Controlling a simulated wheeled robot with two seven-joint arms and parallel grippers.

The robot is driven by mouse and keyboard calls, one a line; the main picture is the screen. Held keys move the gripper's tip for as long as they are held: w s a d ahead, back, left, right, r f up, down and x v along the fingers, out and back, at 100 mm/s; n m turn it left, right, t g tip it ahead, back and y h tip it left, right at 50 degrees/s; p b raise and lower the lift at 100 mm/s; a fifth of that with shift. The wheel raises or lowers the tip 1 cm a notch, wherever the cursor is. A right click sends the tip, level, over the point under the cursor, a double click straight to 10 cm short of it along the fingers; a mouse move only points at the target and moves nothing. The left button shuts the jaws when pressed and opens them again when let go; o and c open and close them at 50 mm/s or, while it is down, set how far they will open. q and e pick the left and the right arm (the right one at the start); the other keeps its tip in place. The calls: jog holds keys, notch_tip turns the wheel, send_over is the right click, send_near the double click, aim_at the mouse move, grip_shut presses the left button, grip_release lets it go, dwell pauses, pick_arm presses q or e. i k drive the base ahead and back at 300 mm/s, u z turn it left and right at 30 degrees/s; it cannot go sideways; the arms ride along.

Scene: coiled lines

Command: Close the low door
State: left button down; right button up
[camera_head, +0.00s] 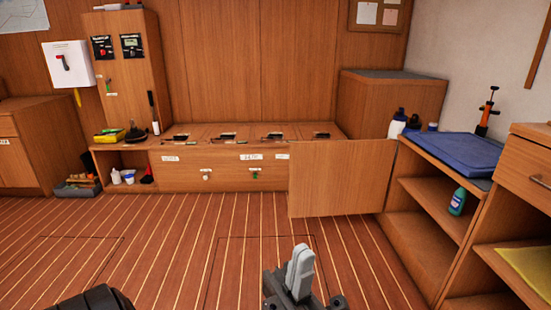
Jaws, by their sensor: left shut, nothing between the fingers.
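The low door (340,180) is a plain wooden panel standing open, swung out to the left from the far end of the low shelf unit (425,190) on the right. It stands upright and hides part of the bench front behind it. My left gripper (301,262) is at the bottom centre, in front of and below the door in the picture. Its fingers are together, with nothing between them. It appears apart from the door. My right gripper is not in view.
The open shelves hold a green bottle (457,202). A blue folded cloth (455,152) and several bottles are on top. A drawer unit (530,180) stands at the right edge.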

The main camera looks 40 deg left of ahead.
aim_at(335, 177)
jog(key=u, duration=1.3)
jog(key=i, duration=1)
jog(key=u, duration=0.55)
jog(key=i, duration=1.1)
jog(key=z, duration=0.9)
jog(key=i, duration=0.65)
jog(key=z, duration=0.5)
